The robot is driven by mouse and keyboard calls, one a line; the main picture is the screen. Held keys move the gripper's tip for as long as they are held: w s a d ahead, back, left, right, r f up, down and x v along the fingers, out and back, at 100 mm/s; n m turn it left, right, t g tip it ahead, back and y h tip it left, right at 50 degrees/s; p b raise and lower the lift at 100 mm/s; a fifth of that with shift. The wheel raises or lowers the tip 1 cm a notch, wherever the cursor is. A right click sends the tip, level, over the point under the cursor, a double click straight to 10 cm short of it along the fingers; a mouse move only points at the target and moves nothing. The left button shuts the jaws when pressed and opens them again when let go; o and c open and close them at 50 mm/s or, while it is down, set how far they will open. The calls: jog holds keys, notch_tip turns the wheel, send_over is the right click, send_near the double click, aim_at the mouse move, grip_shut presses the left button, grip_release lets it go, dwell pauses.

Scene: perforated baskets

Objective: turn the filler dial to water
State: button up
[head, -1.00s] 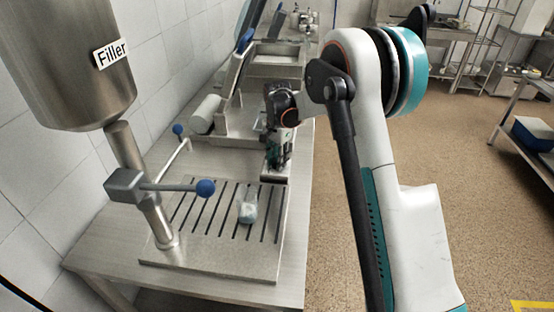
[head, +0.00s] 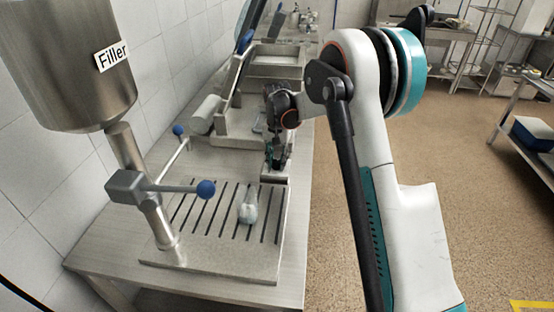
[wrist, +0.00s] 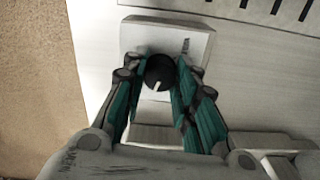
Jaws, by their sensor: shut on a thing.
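The filler dial (wrist: 160,72) is a round black knob with a white mark, on a pale box (wrist: 205,45) in the wrist view. The mark points toward the bottom of the picture. Small lettering on the box, right of the knob, is too blurred to read. My gripper (wrist: 161,78) has its teal fingers on both sides of the dial and is shut on it. In the head view my gripper (head: 276,162) is at the right edge of the steel table, and hides the dial. The filler (head: 70,60) is a steel hopper with a label, at the left.
A clear bottle-like item (head: 248,206) is on the slotted drain plate (head: 215,258). A lever with a blue ball (head: 205,188) sticks out over the plate from the filler pipe. A grey roller (head: 205,115) and steel trays stand farther back. Open floor is right of the table.

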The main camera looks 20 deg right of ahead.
aim_at(277, 161)
jog(key=n, duration=1.2)
jog(key=shift+n, duration=0.4)
dwell(0.3)
jog(key=o, duration=1.1)
jog(key=shift+r, duration=0.1)
notch_tip(277, 161, up, 12)
jog(key=shift+f, duration=0.1)
